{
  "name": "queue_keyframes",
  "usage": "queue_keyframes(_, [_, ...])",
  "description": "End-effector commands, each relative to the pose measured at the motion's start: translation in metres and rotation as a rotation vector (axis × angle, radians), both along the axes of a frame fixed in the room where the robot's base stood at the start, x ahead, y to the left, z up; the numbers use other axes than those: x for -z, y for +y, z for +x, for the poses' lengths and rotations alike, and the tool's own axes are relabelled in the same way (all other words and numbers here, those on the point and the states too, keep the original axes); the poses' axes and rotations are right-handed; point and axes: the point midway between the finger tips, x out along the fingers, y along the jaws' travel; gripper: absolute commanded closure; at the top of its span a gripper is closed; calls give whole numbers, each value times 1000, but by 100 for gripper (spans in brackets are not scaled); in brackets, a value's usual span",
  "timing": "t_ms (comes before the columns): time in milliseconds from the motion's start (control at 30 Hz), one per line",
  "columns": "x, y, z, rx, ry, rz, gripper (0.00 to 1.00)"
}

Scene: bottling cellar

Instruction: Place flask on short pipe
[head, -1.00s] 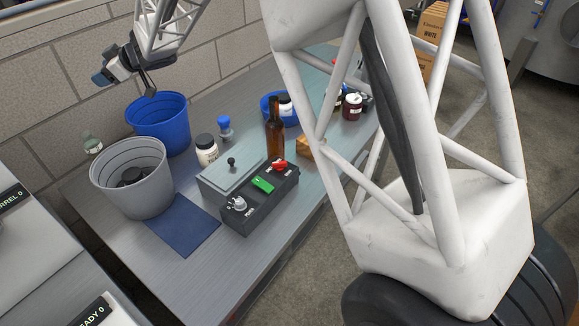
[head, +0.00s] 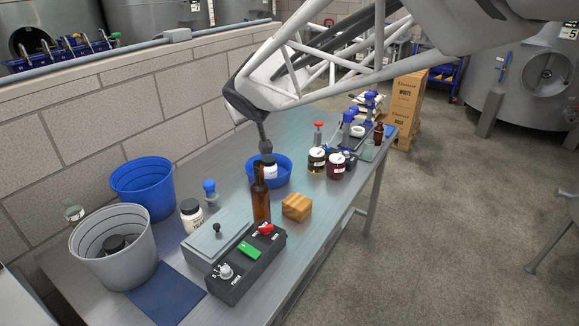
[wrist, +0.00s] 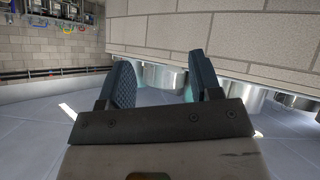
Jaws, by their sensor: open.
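A small pale-green glass vessel with a white label (head: 74,211) stands at the far left of the head view, behind the grey bucket; it may be the flask, but I cannot be sure. I cannot pick out the short pipe with certainty. My gripper (head: 265,145) shows only partly in the head view, at the arm's end over the blue basin (head: 283,176). In the wrist view my gripper (wrist: 162,80) has its two blue-grey fingers apart. A greenish glint shows between them, too unclear to name.
A grey bucket (head: 85,250) with dark items inside and a blue bucket (head: 168,177) stand at left. A brown bottle (head: 261,200) rises behind the control box (head: 247,262), beside a wooden block (head: 297,206). Jars (head: 336,166) stand further back.

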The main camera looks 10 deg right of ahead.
Motion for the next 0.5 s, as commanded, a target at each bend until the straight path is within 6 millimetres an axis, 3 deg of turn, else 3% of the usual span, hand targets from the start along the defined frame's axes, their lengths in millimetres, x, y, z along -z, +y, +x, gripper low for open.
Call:
queue_keyframes(33, [2, -18, -18, 43, 29, -3, 42])
queue_keyframes(200, [18, -66, -82, 172, 159, -4, 42])
queue_keyframes(500, [58, -117, -210, 328, 428, 43, 42])
